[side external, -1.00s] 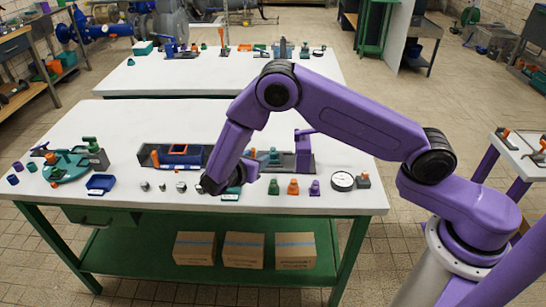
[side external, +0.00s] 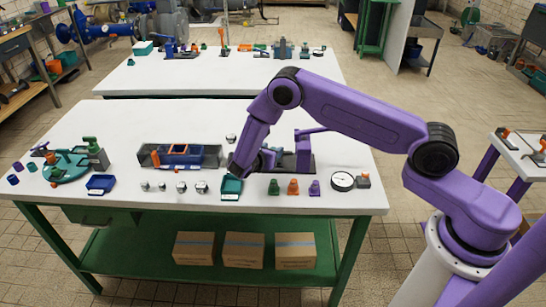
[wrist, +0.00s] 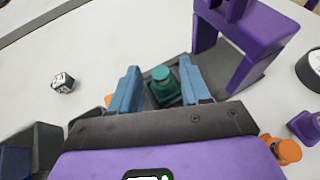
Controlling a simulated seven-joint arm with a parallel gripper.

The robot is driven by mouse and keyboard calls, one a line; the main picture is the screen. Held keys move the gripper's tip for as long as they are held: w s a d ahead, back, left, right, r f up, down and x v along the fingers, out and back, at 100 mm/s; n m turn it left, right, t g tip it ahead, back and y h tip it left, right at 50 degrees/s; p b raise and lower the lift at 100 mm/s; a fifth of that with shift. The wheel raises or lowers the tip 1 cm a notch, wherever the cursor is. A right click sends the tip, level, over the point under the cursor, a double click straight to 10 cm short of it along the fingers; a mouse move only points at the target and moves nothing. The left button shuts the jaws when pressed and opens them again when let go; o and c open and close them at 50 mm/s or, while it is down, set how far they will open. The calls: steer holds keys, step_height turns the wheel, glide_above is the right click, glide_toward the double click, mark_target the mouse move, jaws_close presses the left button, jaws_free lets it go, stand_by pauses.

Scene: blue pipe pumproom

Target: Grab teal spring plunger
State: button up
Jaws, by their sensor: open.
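The teal spring plunger (wrist: 164,85) stands upright in a dark square holder on a dark base plate, seen in the wrist view. My gripper (wrist: 159,68) is open, with one blue finger on each side of the plunger in that view. I see no clear contact between the fingers and the plunger.
The purple press frame (wrist: 236,45) rises close on the right of the plunger; it also shows in the side view (side external: 303,150). Small green, orange and purple pieces (side external: 293,187) stand in front. A dark tray with blue and orange parts (side external: 180,155) lies left. A nut (wrist: 62,82) lies apart.

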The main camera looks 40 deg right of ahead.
steer(key=shift+x, duration=1.05)
jaws_close()
steer(key=shift+r, duration=0.2)
